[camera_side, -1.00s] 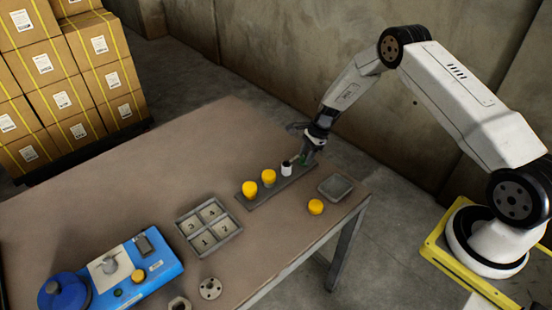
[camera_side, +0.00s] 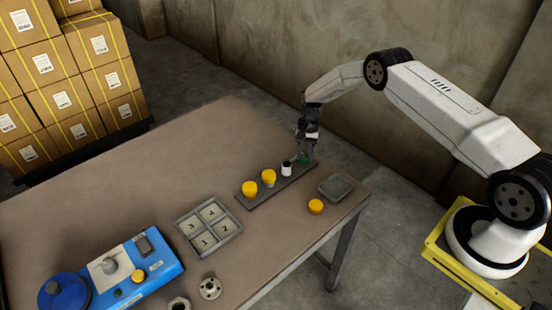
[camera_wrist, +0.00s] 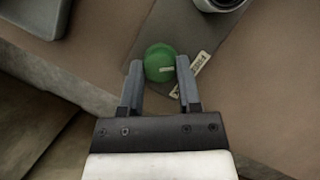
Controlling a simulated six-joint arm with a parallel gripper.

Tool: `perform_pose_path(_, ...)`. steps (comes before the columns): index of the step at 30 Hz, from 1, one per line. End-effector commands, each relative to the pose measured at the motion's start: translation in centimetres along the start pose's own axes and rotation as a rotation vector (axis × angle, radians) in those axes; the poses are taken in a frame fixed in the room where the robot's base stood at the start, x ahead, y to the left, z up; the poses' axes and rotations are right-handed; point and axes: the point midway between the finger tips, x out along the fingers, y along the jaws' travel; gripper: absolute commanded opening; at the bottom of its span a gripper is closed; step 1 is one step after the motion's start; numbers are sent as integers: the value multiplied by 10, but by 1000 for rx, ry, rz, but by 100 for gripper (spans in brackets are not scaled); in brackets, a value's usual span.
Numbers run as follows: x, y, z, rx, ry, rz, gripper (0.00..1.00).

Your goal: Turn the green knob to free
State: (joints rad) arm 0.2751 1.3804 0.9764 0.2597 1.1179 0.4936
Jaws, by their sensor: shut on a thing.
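The green knob (camera_wrist: 160,63) sits on a dark grey plate (camera_wrist: 175,28) and carries a pale pointer mark that points right in the wrist view. My gripper (camera_wrist: 160,80) is shut on the knob, with one finger at each side of it. In the side view, my gripper (camera_side: 305,158) is at the far right end of the plate (camera_side: 257,191), and the knob is mostly hidden by the fingers.
A white cylinder (camera_side: 286,169) stands beside the knob, then two yellow-capped ones (camera_side: 268,177). A yellow cap (camera_side: 316,206) and a grey tray (camera_side: 336,187) lie near the right table edge. A numbered box (camera_side: 208,228) and blue machine (camera_side: 140,268) stand farther left.

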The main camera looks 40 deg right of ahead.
Motion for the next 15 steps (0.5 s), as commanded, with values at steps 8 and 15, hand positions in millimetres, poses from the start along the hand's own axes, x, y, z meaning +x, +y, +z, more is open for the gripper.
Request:
perform_pose_path(8,0,0,-1,-115,3,48,0)
perform_pose_path(15,0,0,0,-142,2,59,0)
